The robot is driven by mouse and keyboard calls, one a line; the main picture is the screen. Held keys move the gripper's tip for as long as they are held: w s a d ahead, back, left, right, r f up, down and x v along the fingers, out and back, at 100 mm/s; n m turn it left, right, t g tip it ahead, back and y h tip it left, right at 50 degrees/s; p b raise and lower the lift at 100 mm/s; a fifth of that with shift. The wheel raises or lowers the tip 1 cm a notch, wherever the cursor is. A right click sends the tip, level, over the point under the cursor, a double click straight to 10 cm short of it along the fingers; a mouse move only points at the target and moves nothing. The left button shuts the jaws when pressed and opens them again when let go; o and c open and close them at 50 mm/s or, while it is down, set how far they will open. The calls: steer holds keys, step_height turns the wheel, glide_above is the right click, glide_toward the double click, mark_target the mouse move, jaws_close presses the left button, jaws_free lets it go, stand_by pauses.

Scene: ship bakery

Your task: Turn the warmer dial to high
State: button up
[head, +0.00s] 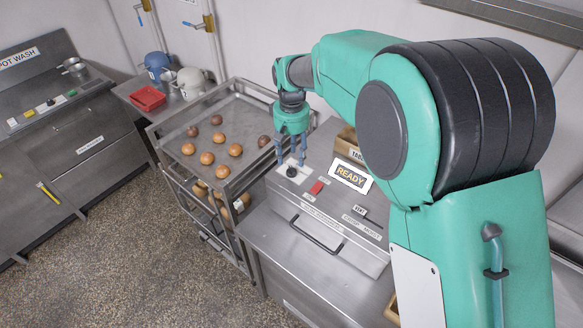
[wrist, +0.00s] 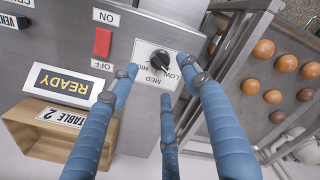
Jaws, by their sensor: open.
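The warmer dial (head: 291,172) is a round black knob on a white plate, at the left of the warmer's top panel. My gripper (head: 291,158) has blue fingers pointing down, just above the dial. In the wrist view my gripper (wrist: 160,84) is open and empty, its fingers spread around the dial's plate.
A red ON/OFF switch (head: 317,187) and a READY sign (head: 351,177) are beside the dial. A wooden box labelled TABLE 2 (wrist: 28,128) stands behind the sign. A steel rack (head: 225,107) with several buns is to the left of the warmer.

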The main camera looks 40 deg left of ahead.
mark_target(291, 168)
steer(key=shift+f, duration=3.15)
steer(key=c, duration=1.1)
